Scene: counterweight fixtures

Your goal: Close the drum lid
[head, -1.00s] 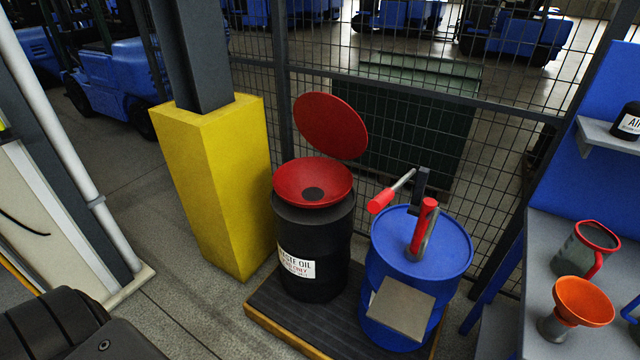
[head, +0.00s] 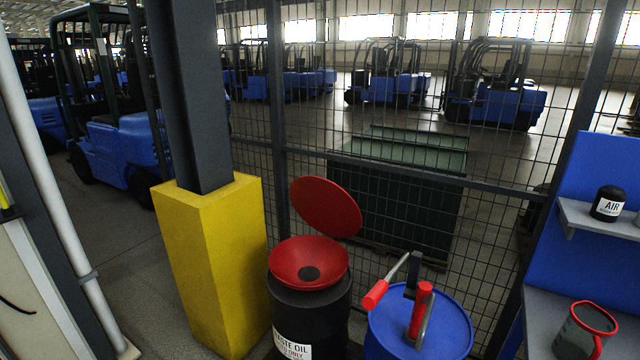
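The black waste oil drum (head: 311,312) stands in the lower middle of the head view, with a white label on its front. A red funnel (head: 298,272) with a dark centre sits on its top. The round red lid (head: 326,207) stands open, tilted up behind and a little right of the funnel. Its lower edge is close to the funnel's back rim. Neither gripper shows in the head view.
A blue drum (head: 444,322) with a red-handled pump (head: 420,310) stands right of the black drum. A yellow post guard (head: 212,270) stands to the left. A wire mesh fence (head: 400,165) is behind. A blue-backed bench (head: 545,318) is at right.

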